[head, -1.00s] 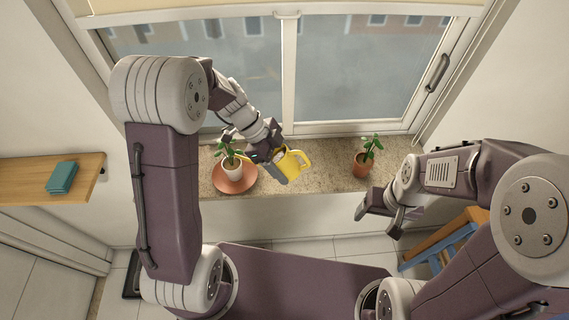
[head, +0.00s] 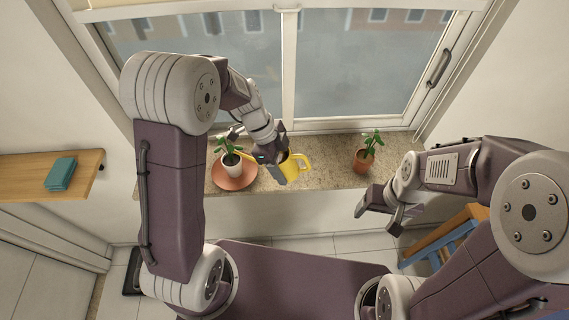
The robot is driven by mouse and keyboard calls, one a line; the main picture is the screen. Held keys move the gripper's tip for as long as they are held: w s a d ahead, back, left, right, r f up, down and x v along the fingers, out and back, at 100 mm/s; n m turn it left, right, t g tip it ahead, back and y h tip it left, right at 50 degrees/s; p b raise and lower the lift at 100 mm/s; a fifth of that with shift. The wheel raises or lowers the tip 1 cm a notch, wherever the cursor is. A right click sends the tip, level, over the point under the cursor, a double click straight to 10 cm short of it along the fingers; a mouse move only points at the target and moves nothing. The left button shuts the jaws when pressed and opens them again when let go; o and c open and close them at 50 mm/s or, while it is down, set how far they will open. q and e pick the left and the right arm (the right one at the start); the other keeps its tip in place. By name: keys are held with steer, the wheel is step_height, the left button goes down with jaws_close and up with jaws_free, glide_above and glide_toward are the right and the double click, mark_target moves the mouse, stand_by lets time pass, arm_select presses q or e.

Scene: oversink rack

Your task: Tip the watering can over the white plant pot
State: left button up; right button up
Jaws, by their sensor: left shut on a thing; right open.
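The yellow watering can (head: 294,168) is at the window sill, with its handle to the right and its spout pointing left toward the white plant pot (head: 232,163). My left gripper (head: 270,160) is shut on the watering can and hides its left part and most of the spout. I cannot tell how far the can is tilted. The white pot holds a green plant and stands on a terracotta saucer (head: 234,182). My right gripper (head: 378,208) is open and empty, in front of the sill at the right.
A terracotta pot (head: 362,160) with a plant stands on the stone sill (head: 325,177) to the right. The closed window is behind. A wooden and blue stool (head: 445,238) is at the lower right.

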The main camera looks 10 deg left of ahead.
arm_select(q)
steer(key=shift+f+y, duration=0.3)
steer(key=shift+f, duration=0.15)
steer(key=shift+r+p, duration=0.15)
steer(key=shift+p, duration=0.25)
steer(key=shift+a+y, duration=0.1)
steer(key=shift+y, duration=0.3)
steer(key=shift+f, duration=0.2)
steer(key=a+r+y+p, duration=0.1)
steer(key=y+p, duration=0.1)
steer(key=p, duration=0.3)
steer(key=shift+r, duration=0.1)
steer(key=shift+a+y+p, duration=0.1)
steer(key=shift+y+p, duration=0.3)
steer(key=shift+p, duration=0.05)
steer(key=shift+w+f, duration=0.1)
steer(key=shift+f, duration=0.2)
steer(key=shift+a, duration=0.1)
